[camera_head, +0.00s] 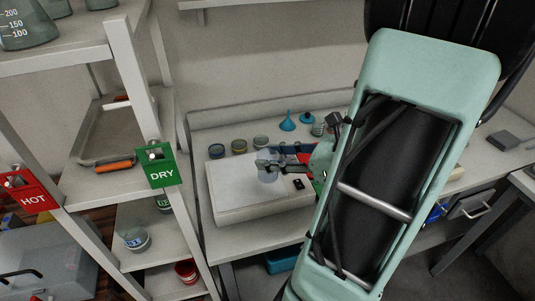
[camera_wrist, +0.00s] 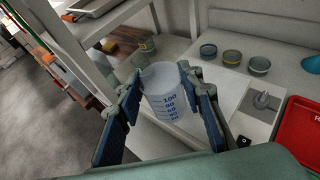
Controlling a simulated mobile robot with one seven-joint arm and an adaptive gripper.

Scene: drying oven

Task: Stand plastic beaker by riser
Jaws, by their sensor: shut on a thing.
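The plastic beaker (camera_wrist: 167,98) is clear with blue graduation marks and looks upright in the wrist view. My gripper (camera_wrist: 159,82) is shut on it, one finger on each side. In the head view the beaker (camera_head: 268,174) shows at the tip of my gripper (camera_head: 268,166), over the top of the white riser (camera_head: 232,181) on the bench. The riser (camera_wrist: 226,93) also shows in the wrist view, behind and right of the beaker. The beaker's base is partly hidden, and I cannot tell whether it touches the riser.
Several small round containers (camera_head: 239,146) and a blue funnel (camera_head: 288,121) stand behind the riser. A small black item (camera_head: 298,184) lies on the riser's right part. A red tray (camera_wrist: 304,136) is at the right. The shelf rack with the green DRY sign (camera_head: 161,167) stands left.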

